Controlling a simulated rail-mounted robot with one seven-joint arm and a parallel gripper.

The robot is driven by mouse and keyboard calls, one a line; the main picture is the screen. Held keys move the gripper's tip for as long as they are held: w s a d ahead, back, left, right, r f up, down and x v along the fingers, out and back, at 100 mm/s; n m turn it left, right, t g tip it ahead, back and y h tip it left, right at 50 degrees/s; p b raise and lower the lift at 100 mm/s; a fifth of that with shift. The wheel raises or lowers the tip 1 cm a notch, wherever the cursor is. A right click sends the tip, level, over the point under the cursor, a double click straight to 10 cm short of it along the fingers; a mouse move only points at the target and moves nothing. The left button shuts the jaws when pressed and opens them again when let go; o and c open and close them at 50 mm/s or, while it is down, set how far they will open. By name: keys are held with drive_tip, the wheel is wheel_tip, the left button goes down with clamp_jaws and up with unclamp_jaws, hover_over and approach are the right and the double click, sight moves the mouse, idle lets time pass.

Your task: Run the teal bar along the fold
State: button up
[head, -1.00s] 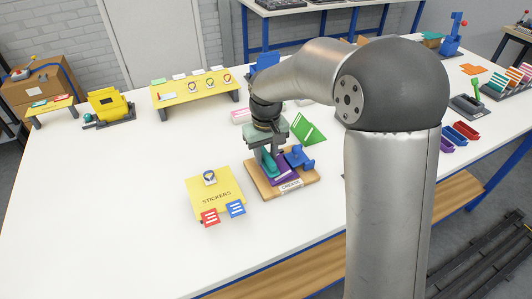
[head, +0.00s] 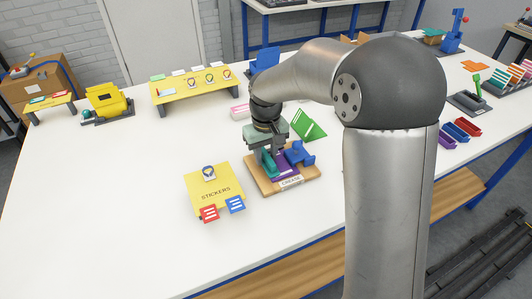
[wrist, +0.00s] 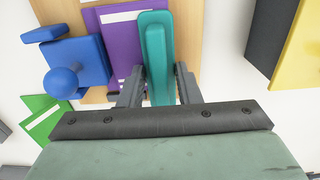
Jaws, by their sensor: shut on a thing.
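My gripper (wrist: 158,88) is shut on the teal bar (wrist: 155,50), its fingers on either side of the bar. In the head view the teal bar (head: 268,164) is low over the wooden board (head: 262,188) marked CREASE. The purple card (wrist: 119,42) lies on the board, left of the bar in the wrist view; the bar overlaps its edge there. The card (head: 285,173) also shows in the head view. I cannot tell whether the bar presses on it. A blue piece with a round knob (wrist: 63,82) stands at the card's other side.
A yellow STICKERS pad (head: 214,183) with red and blue cards lies left of the board. A green folded card (head: 309,124) stands behind it. A yellow rack (head: 190,87) and yellow device (head: 106,97) are farther back. The table's left front is clear.

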sight(272, 163)
drive_tip(key=shift+f, duration=0.1)
drive_tip(key=shift+s+d, duration=0.25)
drive_tip(key=shift+s, duration=0.25)
drive_tip(key=shift+s, duration=0.1)
drive_tip(key=shift+s+d+b, duration=0.25)
drive_tip(key=shift+s+d, duration=0.05)
drive_tip(key=shift+s, duration=0.35)
drive_tip(key=shift+s+d+b, duration=0.2)
drive_tip(key=shift+s+d, duration=0.1)
drive_tip(key=shift+s, duration=0.3)
drive_tip(key=shift+w, duration=0.1)
drive_tip(key=shift+w+a, duration=0.25)
drive_tip(key=shift+w, duration=0.2)
drive_tip(key=shift+w, duration=0.1)
drive_tip(key=shift+w+a+p, duration=0.2)
drive_tip(key=shift+w+p, duration=0.1)
drive_tip(key=shift+w, duration=0.05)
